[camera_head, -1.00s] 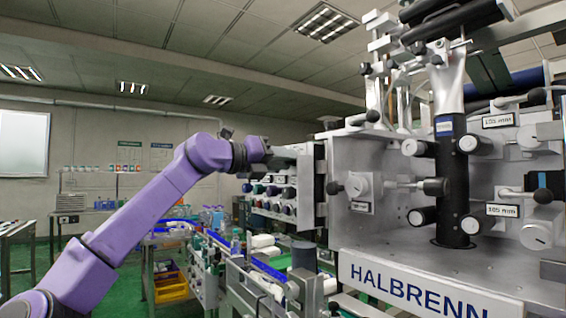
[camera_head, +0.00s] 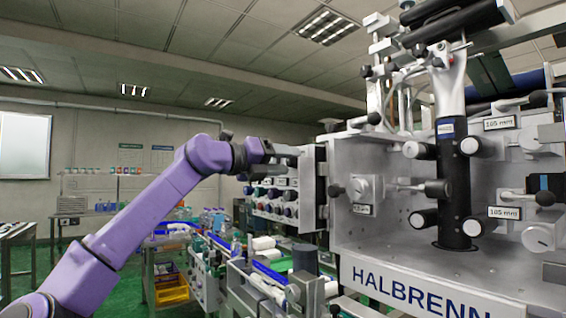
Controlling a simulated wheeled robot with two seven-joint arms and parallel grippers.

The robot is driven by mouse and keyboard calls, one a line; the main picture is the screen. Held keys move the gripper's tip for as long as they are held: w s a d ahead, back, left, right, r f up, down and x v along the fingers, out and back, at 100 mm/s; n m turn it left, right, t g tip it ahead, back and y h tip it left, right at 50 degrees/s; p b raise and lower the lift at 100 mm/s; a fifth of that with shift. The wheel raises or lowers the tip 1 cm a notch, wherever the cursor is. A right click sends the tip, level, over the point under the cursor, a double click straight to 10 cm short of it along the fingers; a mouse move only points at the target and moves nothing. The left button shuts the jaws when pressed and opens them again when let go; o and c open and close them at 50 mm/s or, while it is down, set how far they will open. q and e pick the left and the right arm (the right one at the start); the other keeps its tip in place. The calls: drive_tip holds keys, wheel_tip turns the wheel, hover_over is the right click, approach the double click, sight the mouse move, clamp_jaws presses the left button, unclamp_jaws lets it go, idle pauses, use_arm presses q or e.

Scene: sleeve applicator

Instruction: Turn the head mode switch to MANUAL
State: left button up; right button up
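A control panel (camera_head: 262,208) with several dark knobs and buttons in rows faces left on the near left side of the machine. I cannot tell which knob is the head mode switch, and no label is readable. My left gripper (camera_head: 284,160) is at the end of the purple arm, at the top of the panel, in front of its upper part. Its fingers are too small and overlapped to show whether they are open or shut. I cannot tell whether it touches the panel. My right gripper is not in view.
The grey machine marked HALBRENN (camera_head: 420,292) fills the right side, with black-knobbed handles (camera_head: 437,189) jutting out. A conveyor (camera_head: 265,270) with white rolls runs below the panel. Yellow bins (camera_head: 172,291) sit under a bench at left. Green floor is open farther left.

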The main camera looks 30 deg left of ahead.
use_arm(q)
drive_tip(key=shift+s+a+f+b, duration=0.15)
drive_tip(key=shift+s+b, duration=0.2)
drive_tip(key=shift+s, duration=0.05)
drive_tip(key=b+v, duration=0.2)
drive_tip(key=v, duration=0.7)
drive_tip(key=shift+s+a+b, duration=0.2)
drive_tip(key=shift+s+b, duration=0.1)
drive_tip(key=shift+s, duration=0.05)
